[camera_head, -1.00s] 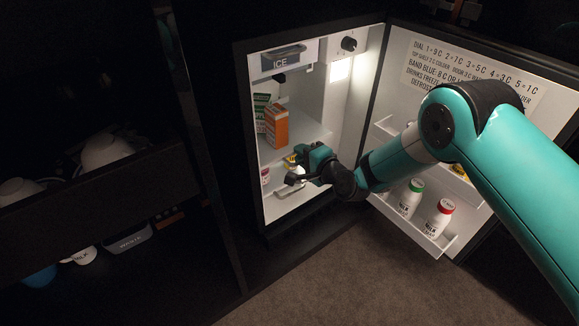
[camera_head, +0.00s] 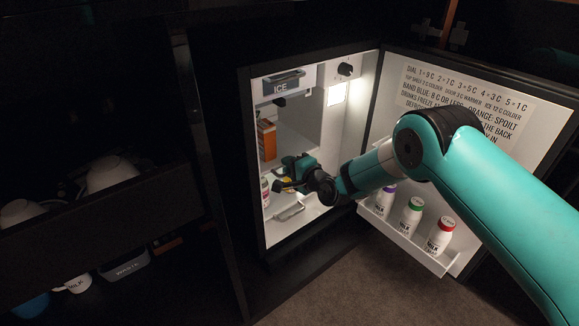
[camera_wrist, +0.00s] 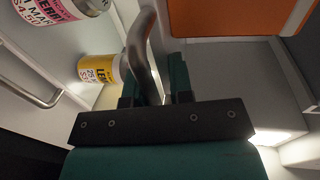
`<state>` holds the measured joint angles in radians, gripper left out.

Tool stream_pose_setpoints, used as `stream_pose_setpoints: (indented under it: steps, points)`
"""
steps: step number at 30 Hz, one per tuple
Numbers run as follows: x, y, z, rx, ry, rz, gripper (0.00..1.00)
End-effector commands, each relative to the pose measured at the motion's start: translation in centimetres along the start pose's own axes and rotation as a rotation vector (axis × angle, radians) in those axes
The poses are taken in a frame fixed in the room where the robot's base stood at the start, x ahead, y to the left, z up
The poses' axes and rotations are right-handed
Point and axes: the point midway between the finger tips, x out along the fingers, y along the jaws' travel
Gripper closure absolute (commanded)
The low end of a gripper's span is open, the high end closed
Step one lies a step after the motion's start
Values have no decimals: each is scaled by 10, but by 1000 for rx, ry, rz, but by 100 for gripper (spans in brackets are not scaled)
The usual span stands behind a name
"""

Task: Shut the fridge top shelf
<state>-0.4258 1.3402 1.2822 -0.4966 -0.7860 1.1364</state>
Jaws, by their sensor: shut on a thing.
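The fridge (camera_head: 245,165) stands open, with its door (camera_head: 395,130) swung out to the right. My gripper (camera_head: 284,186) reaches inside, below the ice compartment (camera_head: 281,87). It is shut on a curved grey metal handle (camera_wrist: 147,60), which passes between its fingers in the wrist view (camera_wrist: 155,85). I take this for the top shelf's handle; the shelf itself is mostly hidden in the head view. An orange box (camera_head: 267,140) stands inside at the left, and its orange side shows large at the top of the wrist view (camera_wrist: 262,14).
A lower pull handle (camera_head: 290,212) is below my gripper. Labelled containers (camera_wrist: 98,70) lie close left of the fingers. Milk bottles (camera_head: 412,210) stand in the door rack (camera_head: 400,238). A dark drawer with white cups (camera_head: 112,175) is at the left. The carpet in front is clear.

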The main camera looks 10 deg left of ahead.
Motion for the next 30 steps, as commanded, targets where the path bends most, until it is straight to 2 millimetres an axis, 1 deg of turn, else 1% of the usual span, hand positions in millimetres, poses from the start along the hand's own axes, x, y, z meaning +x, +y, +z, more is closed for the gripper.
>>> stream_pose_setpoints:
  steps: [1, 2, 3, 20, 23, 26, 29, 30]
  points:
    - [0, 10, 3, -1, -5, 22, 72]
    - [0, 10, 3, -1, -5, 22, 65]
    - [0, 10, 3, -1, -5, 21, 63]
    - [-1, 4, 0, 0, -2, 9, 63]
    - [-4, 2, 0, -1, -3, 9, 63]
    - [-14, 0, 0, 0, -4, 11, 63]
    - [-34, -2, -1, 2, 1, 12, 63]
    - [-44, -1, -1, 3, -1, 14, 63]
